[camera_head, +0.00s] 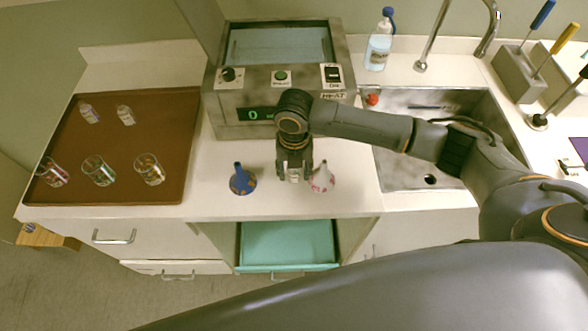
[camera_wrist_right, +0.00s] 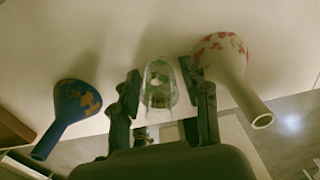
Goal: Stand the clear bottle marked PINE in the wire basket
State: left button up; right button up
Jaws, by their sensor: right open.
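My right gripper (camera_head: 295,168) points down at the counter in front of the heating bath, between two funnels. In the wrist view its open fingers (camera_wrist_right: 162,82) stand on either side of a small clear vessel (camera_wrist_right: 158,90) with a greenish mark. The vessel's lower end shows under the gripper in the head view (camera_head: 293,178). I cannot read any mark on it. Two small clear bottles, left (camera_head: 89,114) and right (camera_head: 125,116), are at the back of the brown tray; their labels are unreadable. I cannot make out a wire basket. My left gripper is not in view.
A blue funnel (camera_head: 242,181) and a white-and-red funnel (camera_head: 322,179) stand close on either side of my right gripper. The heating bath (camera_head: 237,80) is behind. Several clear glasses are on the brown tray (camera_head: 125,190). A sink (camera_head: 470,115) lies right; a teal drawer (camera_head: 288,243) is open below.

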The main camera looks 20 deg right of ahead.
grip_shut()
jog(key=shift+r, duration=0.15)
